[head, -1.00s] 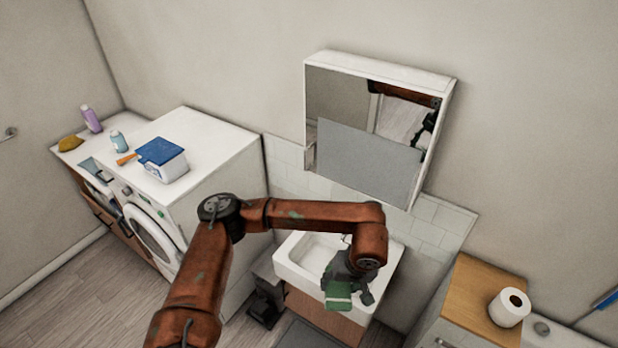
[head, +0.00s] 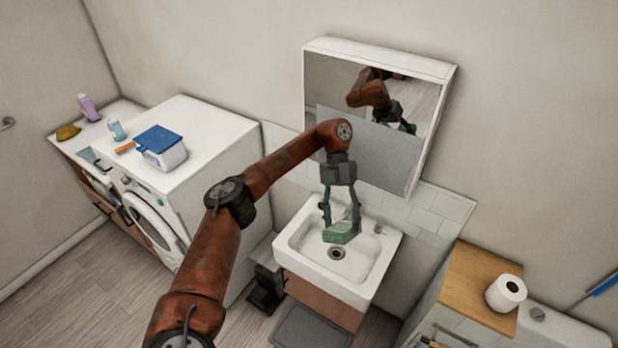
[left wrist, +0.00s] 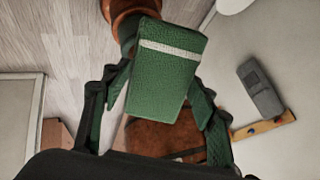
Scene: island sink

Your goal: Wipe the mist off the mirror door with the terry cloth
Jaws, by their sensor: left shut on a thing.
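The mirror door (head: 328,84) is on the white wall cabinet above the sink. A flat grey patch of mist (head: 385,158) covers its lower part, and the upper part reflects my arm. My left gripper (head: 341,222) hangs over the sink, in front of and below the mirror, partly hiding the patch. It is shut on the green terry cloth (head: 340,236). In the left wrist view the folded cloth (left wrist: 165,72), with a white stripe, sits between the fingers. The cloth is apart from the mirror. My right gripper is not in view.
The white sink (head: 298,262) is under the gripper. A washing machine (head: 215,140) on the left carries a blue-lidded tub (head: 162,148). A wooden-topped cabinet (head: 468,285) with a toilet roll (head: 506,292) stands right. The space before the mirror's right half is clear.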

